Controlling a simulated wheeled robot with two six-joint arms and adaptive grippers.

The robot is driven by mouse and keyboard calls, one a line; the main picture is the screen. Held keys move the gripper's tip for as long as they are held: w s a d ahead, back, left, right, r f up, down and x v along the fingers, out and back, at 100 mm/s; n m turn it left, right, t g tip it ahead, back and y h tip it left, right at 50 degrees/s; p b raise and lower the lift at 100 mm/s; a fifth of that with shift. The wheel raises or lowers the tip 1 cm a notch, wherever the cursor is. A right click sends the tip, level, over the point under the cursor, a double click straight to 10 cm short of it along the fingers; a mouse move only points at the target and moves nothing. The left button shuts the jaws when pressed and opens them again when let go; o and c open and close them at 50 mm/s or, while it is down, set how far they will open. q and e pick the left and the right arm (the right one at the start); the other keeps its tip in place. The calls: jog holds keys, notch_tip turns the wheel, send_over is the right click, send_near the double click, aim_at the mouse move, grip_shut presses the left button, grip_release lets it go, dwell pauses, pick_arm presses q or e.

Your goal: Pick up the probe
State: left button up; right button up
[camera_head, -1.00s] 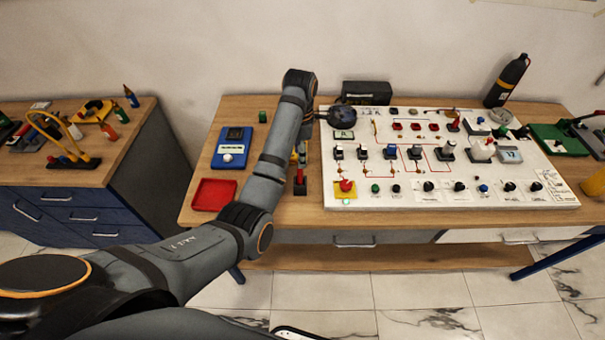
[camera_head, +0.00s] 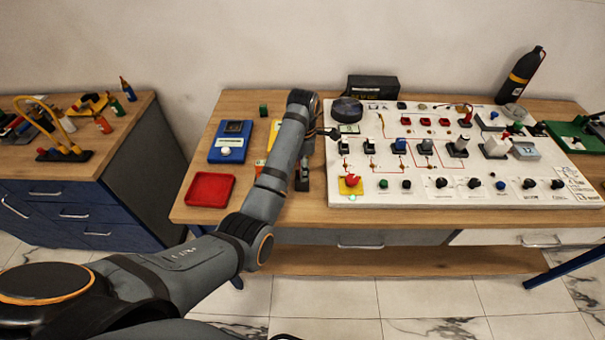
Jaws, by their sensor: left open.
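My left arm reaches over the bench, and my left gripper (camera_head: 332,133) is open at the upper left edge of the white panel (camera_head: 470,188), close to a round black object (camera_head: 346,110). Its fingers look thin and dark, and I see nothing between them. A small dark stand-like item (camera_head: 302,179) stands beside my forearm, left of the panel. My arm hides part of it and of a yellow item (camera_head: 274,133) behind. I cannot tell for sure which thing is the probe. My right gripper is out of view.
A red tray (camera_head: 210,205) and a blue meter box (camera_head: 230,156) lie left of my arm. A black box (camera_head: 373,86) and a dark bottle (camera_head: 521,75) stand behind the panel. A second bench (camera_head: 140,130) is at the left, across a gap.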

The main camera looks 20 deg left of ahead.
pick_arm(q)
jog(key=shift+s+r, duration=0.1)
jog(key=shift+s, duration=0.05)
jog(key=shift+c, duration=0.9)
grip_shut()
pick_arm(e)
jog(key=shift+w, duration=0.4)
